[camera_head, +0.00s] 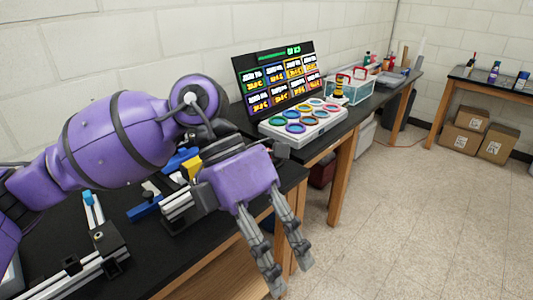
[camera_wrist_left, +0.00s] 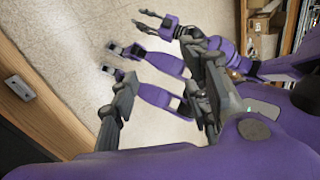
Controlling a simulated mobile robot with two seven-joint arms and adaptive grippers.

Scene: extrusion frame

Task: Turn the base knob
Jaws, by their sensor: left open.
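The base knob cannot be told for sure. A small round light part (camera_head: 98,236) sits on a dark block at the left of the bench and may be it. The block is on a silver extrusion rail (camera_head: 84,272). My left gripper (camera_head: 288,277) is open and empty, pointing down past the bench's front edge, well to the right of that part.
More extrusion with blue and yellow pieces (camera_head: 146,210) lies behind my left wrist, partly hidden by it. A white tray with colored rings (camera_head: 302,123) and a screen (camera_head: 280,77) stand farther along. The floor (camera_head: 400,220) at right is clear.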

